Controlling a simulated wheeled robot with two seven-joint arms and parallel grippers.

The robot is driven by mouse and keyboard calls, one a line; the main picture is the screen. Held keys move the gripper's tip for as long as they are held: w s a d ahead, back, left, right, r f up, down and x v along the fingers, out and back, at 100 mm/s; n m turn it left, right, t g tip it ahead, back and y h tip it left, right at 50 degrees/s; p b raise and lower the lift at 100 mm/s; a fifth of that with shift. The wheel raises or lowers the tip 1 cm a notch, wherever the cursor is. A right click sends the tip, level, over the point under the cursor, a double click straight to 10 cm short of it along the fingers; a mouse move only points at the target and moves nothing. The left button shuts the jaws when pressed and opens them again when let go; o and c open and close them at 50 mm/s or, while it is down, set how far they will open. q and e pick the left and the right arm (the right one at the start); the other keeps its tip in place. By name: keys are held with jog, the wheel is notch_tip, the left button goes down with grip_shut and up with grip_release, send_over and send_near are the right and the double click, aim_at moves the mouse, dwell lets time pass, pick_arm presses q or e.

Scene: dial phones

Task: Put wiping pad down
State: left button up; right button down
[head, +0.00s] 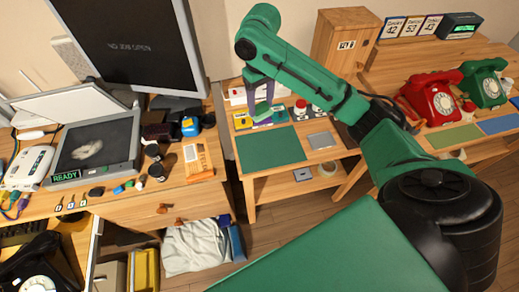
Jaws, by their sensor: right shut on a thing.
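My right gripper (262,100) reaches down over the back left of the small middle table (258,186). It is shut on a small green piece, which looks like the wiping pad (262,108). The pad is just above or touching the yellow and purple items below it; I cannot tell which. The fingers and pad are small in the view, and the arm's wrist partly covers what lies behind them. My left gripper is not in view.
A dark green mat (270,149) lies bare on the middle table, beside a grey plate (321,140). Small red-lidded jars (300,107) stand behind. A red phone (432,97) and a green phone (484,82) stand right. A monitor (130,40) stands left.

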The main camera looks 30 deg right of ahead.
notch_tip(320, 180, down, 19)
jog(key=shift+s+f, duration=0.1)
jog(key=shift+f, duration=0.1)
jog(key=shift+f, duration=0.1)
jog(key=shift+c, duration=0.9)
grip_release()
notch_tip(320, 180, up, 12)
jog(key=shift+r, duration=0.2)
